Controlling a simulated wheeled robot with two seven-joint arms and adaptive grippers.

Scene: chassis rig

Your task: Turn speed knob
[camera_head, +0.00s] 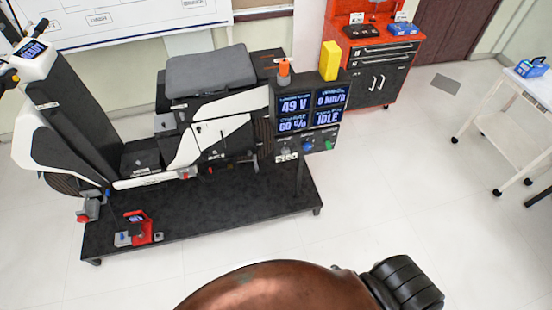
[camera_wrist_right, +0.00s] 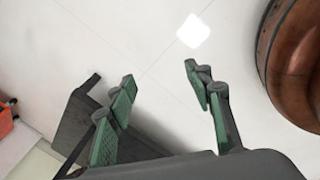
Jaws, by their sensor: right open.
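A control panel (camera_head: 306,131) stands at the right end of the scooter rig. Its screens read 49 V, 0 km/h, 60 % and IDLE. Below the screens is a row of small controls: a grey one (camera_head: 287,151), a blue knob (camera_head: 308,146) and a green one (camera_head: 328,145). Their labels are too small to read, so I cannot tell which is the speed knob. My right gripper (camera_wrist_right: 160,75) is open and empty, with green finger pads, over bare floor in the right wrist view. It does not show in the head view, and my left gripper is in neither view.
A white and black scooter (camera_head: 209,140) stands on a dark platform (camera_head: 240,215). An orange beacon (camera_head: 284,69) and a yellow block (camera_head: 330,60) top the panel. A red tool cabinet (camera_head: 371,60) stands behind, a white cart (camera_head: 518,100) at right. The floor before the panel is clear.

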